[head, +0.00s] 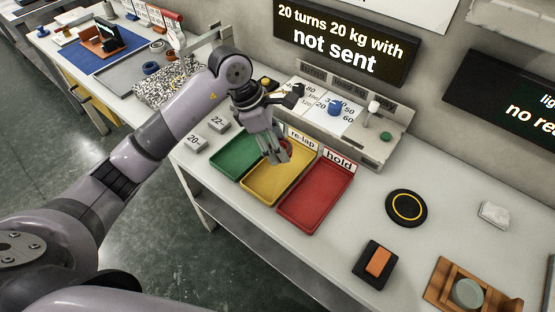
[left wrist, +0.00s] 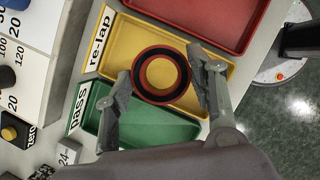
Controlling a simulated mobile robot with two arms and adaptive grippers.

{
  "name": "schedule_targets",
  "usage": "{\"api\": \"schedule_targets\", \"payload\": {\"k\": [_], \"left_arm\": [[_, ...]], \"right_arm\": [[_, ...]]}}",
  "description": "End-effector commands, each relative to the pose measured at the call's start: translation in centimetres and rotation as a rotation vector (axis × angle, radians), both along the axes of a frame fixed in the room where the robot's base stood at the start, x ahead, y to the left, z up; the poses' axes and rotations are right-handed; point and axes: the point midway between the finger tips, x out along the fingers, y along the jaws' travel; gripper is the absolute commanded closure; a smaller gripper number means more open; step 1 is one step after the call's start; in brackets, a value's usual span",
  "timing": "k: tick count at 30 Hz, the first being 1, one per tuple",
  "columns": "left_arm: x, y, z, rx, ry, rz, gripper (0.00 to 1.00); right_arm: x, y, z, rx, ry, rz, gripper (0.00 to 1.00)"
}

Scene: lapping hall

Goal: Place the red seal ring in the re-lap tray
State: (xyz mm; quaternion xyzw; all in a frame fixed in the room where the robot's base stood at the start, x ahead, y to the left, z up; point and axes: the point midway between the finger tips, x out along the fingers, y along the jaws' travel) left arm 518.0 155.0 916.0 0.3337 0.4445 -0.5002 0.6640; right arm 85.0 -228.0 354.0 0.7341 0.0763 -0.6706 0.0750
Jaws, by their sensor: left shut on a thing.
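The red seal ring (left wrist: 140,76) is a round ring, red with a dark band, held between the two fingers of my left gripper (left wrist: 160,70). In the left wrist view it lies over the yellow re-lap tray (left wrist: 128,38), whose yellow floor shows through its hole. In the head view my left gripper (head: 276,156) points down above the far part of the re-lap tray (head: 262,191), and only a bit of the ring (head: 284,147) shows. I cannot tell exactly how high the ring is above the tray floor. My right gripper is in neither view.
The green pass tray (head: 228,160) and red hold tray (head: 310,205) flank the re-lap tray closely; all look empty. A gauge stand (head: 372,146) rises behind them. A black disc with a yellow ring (head: 407,208) and an orange block on a black pad (head: 372,275) lie to the right.

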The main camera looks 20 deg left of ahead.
Motion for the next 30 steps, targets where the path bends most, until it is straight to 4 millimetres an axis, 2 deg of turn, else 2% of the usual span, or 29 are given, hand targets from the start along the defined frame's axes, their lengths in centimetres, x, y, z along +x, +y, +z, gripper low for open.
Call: {"api": "schedule_targets", "payload": {"k": [3,11,18,29,30], "left_arm": [[-0.1,0.0,-2.0,-0.002,0.002,0.001,0.78],[0.0,0.0,-4.0,-0.002,-0.001,0.0,0.78],[0.0,-0.1,-7.3,-0.002,0.0,0.0,0.78],[0.0,0.0,-7.8,0.0,-0.003,-0.001,0.78],[0.0,0.0,-7.6,0.0,-0.002,-0.001,0.47]], "right_arm": [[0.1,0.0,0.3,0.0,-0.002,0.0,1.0],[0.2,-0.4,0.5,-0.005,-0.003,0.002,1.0],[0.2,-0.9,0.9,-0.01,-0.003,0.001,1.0],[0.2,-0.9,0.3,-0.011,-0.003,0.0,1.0],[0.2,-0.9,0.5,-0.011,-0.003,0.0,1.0]]}}
